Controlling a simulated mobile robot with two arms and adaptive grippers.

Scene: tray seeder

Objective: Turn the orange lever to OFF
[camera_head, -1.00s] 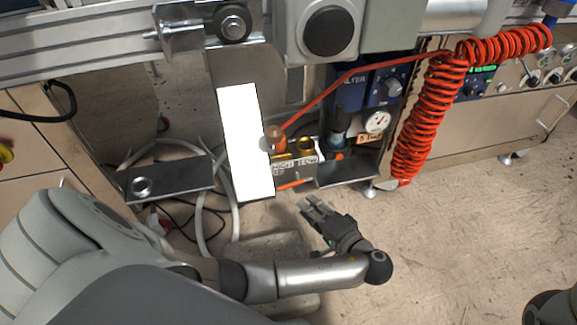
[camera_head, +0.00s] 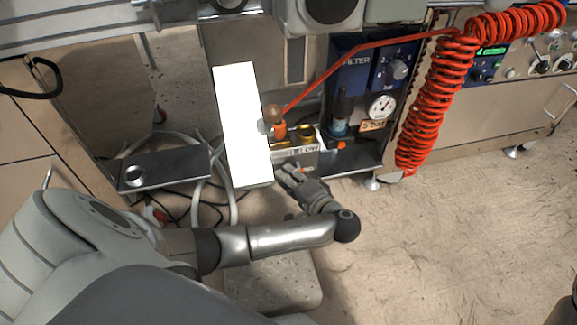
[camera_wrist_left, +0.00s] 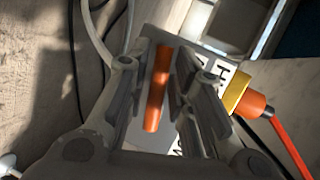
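The orange lever (camera_wrist_left: 158,90) shows in the left wrist view, lying lengthwise between the two fingers of my left gripper (camera_wrist_left: 163,62). Narrow gaps show between it and the fingers. In the head view my left gripper (camera_head: 283,174) is just below the valve block (camera_head: 308,158) with the lettered label, and covers most of the lever. The wrist view shows part of the label lettering, but I cannot read which end is OFF. My right gripper is not in view.
A bright white panel (camera_head: 241,120) stands just left of the gripper. A brass fitting with an orange hose (camera_wrist_left: 262,106) is right of the lever. A gauge (camera_head: 381,107) and coiled red hose (camera_head: 436,105) are farther right. Open floor (camera_head: 440,230) lies at lower right.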

